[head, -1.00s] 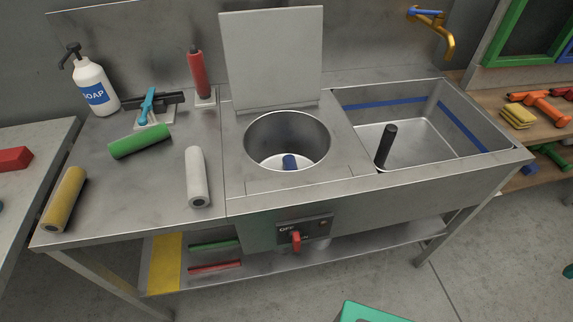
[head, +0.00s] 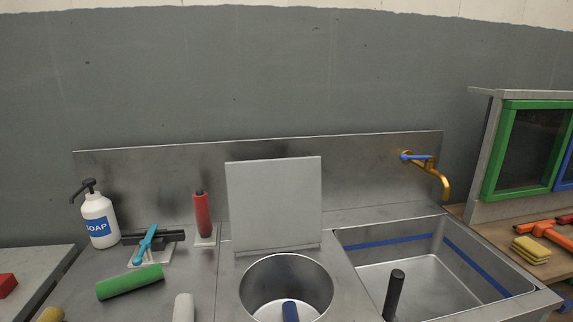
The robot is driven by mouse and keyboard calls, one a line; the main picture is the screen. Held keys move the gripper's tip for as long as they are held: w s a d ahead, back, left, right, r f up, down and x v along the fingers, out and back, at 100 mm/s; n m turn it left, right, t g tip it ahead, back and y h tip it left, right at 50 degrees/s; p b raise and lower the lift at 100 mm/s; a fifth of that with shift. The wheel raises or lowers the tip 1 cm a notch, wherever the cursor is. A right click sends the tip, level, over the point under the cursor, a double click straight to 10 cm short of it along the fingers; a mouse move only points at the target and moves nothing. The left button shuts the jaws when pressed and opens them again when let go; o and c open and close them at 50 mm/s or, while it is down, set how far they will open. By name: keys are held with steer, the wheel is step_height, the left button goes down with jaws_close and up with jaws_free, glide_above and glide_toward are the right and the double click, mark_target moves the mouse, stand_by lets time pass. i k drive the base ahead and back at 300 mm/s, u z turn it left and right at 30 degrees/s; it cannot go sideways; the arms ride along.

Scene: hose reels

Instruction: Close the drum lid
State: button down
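The drum lid (head: 274,203) is a flat grey square plate. It stands upright, open, at the back edge of the round drum opening (head: 286,262) in the steel counter. A blue cylinder (head: 290,311) stands inside the drum, its lower part cut off by the picture's bottom edge. My gripper is not in view.
Right of the drum is a sink basin (head: 440,262) with a dark upright post (head: 394,293) and a brass tap (head: 430,172) above. Left are a red cylinder (head: 202,215), a green roll (head: 130,282), a white roll (head: 184,307) and a soap bottle (head: 99,221).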

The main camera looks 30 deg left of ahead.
mark_target(273, 203)
steer(key=z, duration=0.4)
steer(key=k, duration=1.2)
steer(key=u, duration=1.3)
steer(key=i, duration=1.05)
